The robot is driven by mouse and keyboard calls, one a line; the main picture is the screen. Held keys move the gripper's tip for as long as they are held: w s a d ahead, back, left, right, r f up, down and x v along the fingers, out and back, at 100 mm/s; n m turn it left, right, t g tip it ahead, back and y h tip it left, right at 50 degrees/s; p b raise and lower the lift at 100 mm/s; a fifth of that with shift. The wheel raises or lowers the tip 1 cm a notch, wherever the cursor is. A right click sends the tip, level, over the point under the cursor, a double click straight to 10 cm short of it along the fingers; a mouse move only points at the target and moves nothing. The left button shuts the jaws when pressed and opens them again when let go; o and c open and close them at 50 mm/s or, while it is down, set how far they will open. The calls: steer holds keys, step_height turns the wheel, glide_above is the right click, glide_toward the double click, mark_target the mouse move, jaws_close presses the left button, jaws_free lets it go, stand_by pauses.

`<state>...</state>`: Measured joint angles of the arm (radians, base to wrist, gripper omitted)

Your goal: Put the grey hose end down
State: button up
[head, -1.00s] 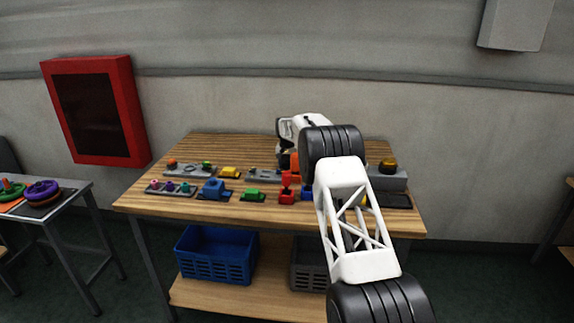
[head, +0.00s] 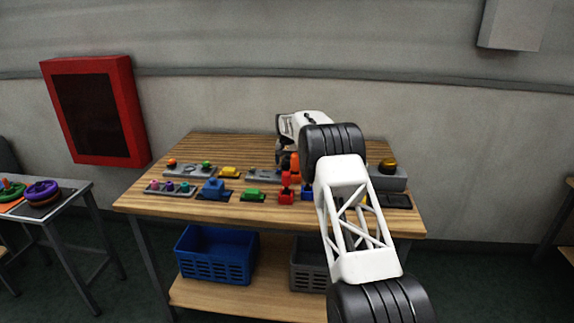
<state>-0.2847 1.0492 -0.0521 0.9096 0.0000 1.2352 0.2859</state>
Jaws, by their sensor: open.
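My gripper (head: 284,150) is over the back part of the wooden table, at the end of my white and black arm. It points down and is small in this view; its fingers are partly hidden, and it is open. I cannot make out the grey hose end for certain. A grey block (head: 263,174) lies on the table just below and left of my gripper. An orange upright piece (head: 294,162) stands just right of the gripper, partly behind my arm.
The wooden table (head: 150,204) holds red (head: 287,190), green (head: 252,195), blue (head: 213,188) and yellow (head: 229,172) pieces. A blue crate (head: 215,254) and a grey crate (head: 308,266) are on the lower shelf.

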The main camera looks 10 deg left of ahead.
mark_target(287, 159)
step_height(287, 159, up, 10)
steer(key=shift+r, duration=0.15)
stand_by(0.4)
stand_by(0.6)
steer(key=shift+r, duration=0.1)
